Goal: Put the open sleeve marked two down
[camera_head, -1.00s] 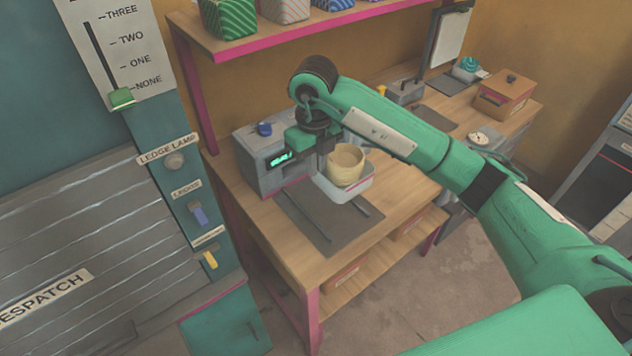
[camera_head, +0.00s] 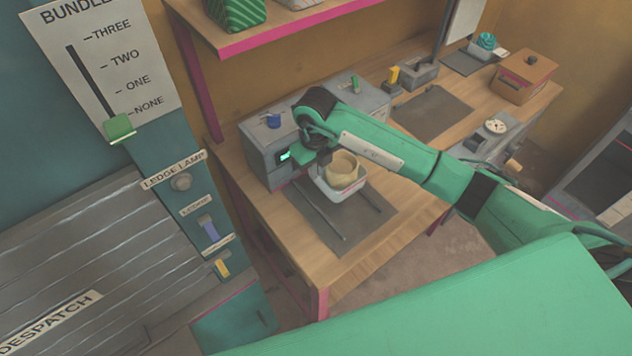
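A round, open-topped beige piece (camera_head: 342,172), which looks like the sleeve, stands upright over a white tray (camera_head: 350,194) in front of the grey press-like machine. I cannot read any mark on it. My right gripper (camera_head: 324,158) points down at its left rim. The fingers are small and partly hidden by my wrist, so I cannot tell whether they grip the rim or are only beside it. My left gripper is not in view.
The grey machine (camera_head: 272,150) with a blue knob stands behind the tray. A dark mat (camera_head: 362,222) with rails lies below on the wooden bench (camera_head: 280,240). A brown box (camera_head: 524,80) stands at the back right. A pink-edged shelf (camera_head: 290,36) hangs above. A slider panel (camera_head: 95,60) is at left.

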